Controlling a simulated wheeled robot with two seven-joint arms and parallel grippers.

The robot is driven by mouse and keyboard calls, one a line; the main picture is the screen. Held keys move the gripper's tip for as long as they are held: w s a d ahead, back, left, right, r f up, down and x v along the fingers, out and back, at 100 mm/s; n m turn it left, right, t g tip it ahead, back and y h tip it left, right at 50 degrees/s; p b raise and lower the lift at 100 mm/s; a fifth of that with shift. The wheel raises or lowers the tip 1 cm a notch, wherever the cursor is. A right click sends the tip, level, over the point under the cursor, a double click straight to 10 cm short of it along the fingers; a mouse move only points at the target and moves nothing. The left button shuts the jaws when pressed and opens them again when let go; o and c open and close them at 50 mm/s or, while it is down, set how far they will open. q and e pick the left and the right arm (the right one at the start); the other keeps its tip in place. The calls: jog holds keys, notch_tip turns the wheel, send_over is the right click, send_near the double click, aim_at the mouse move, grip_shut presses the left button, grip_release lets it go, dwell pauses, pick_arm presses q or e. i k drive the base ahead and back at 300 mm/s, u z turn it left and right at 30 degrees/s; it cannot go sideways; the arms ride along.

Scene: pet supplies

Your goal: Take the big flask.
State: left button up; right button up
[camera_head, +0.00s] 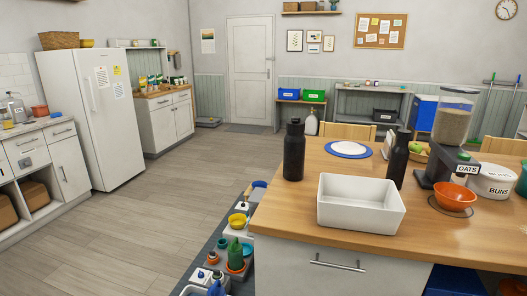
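A tall black flask (293,155) stands upright near the left edge of the wooden table (275,210). A second black flask (398,162), slimmer and a little smaller in the picture, stands upright further right, just behind the white bin's right corner. The left one looks like the big flask. Neither of my grippers shows in the head view.
An open white rectangular bin (360,217) stands in front of and between the flasks. A blue-rimmed plate (348,149) lies behind it. A food dispenser (453,130), an orange bowl (455,196) and a BUNS container (493,182) crowd the right. The table's left front is clear.

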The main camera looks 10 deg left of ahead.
aim_at(294, 139)
jog(key=u, duration=0.55)
jog(key=i, duration=0.7)
jog(key=u, duration=0.2)
